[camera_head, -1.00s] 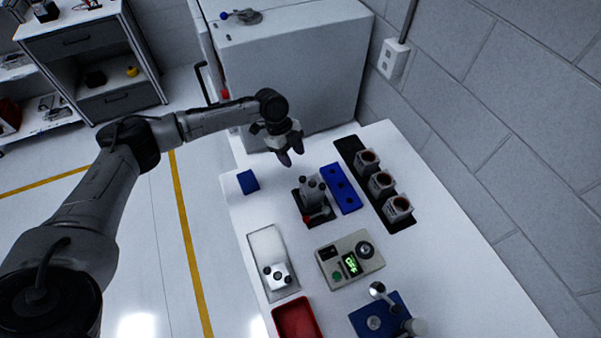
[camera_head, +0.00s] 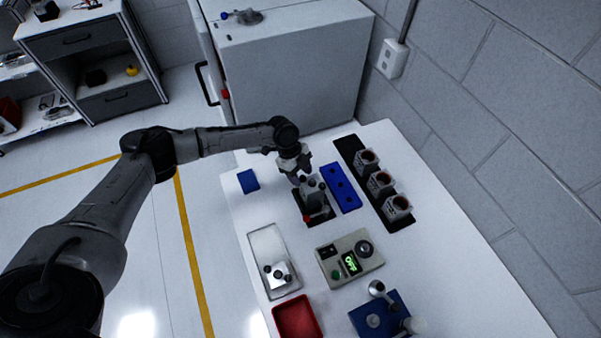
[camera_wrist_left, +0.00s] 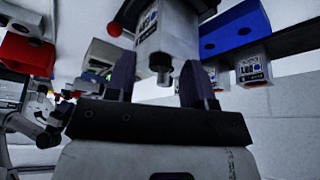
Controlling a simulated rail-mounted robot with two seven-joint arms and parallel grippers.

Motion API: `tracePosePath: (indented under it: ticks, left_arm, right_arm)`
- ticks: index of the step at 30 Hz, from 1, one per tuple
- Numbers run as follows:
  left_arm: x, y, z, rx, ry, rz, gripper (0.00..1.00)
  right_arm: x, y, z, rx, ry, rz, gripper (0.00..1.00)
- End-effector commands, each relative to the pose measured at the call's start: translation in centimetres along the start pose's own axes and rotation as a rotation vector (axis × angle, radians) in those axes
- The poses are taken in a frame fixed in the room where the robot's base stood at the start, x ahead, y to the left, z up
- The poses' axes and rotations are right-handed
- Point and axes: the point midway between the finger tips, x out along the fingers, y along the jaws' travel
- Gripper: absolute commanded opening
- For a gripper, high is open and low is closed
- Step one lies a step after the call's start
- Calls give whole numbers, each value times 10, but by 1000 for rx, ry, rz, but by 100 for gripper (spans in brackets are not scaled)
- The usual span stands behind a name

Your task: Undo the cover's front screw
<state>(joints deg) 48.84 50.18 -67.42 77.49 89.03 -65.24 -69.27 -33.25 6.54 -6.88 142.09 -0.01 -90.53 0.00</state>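The grey servo unit (camera_head: 314,196) stands in a dark fixture (camera_head: 322,218) with a red knob or clamp (camera_head: 307,218), with dark screw heads on its top. My left gripper (camera_head: 301,178) is at the unit's far end, low over its top. In the left wrist view my left gripper (camera_wrist_left: 158,82) has its two dark fingers apart. A small grey screw-like stub (camera_wrist_left: 161,74) on the labelled grey body (camera_wrist_left: 170,32) shows between them. I see a gap beside it and cannot confirm contact.
A blue block with holes (camera_head: 341,188) and a dark rack with several grey units (camera_head: 381,184) are to the right. A pale tray (camera_head: 266,242), red bin (camera_head: 297,318), control box (camera_head: 349,258) and blue stand (camera_head: 367,317) are nearer. A small blue block (camera_head: 248,181) lies left.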

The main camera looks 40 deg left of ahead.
Motion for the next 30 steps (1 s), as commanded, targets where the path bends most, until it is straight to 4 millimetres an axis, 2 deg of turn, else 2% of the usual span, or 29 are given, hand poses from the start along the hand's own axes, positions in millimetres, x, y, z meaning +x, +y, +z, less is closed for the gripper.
tracePosePath:
  ticks: [2, 15, 23, 30]
  left_arm:
    - [0, 0, 0, 0, 0, 0, 42]
    - [0, 0, 0, 0, 0, 0, 0]
    - [-2, 1, -1, -29, 0, -11, 0]
    - [-4, 2, -2, -160, 2, -65, 0]
  right_arm:
    - [0, 0, 0, 0, 0, 0, 43]
    - [0, 3, 1, -10, -1, 8, 43]
    - [-5, 3, -1, -9, -1, 7, 43]
    - [-23, 2, -7, -4, -1, 3, 43]
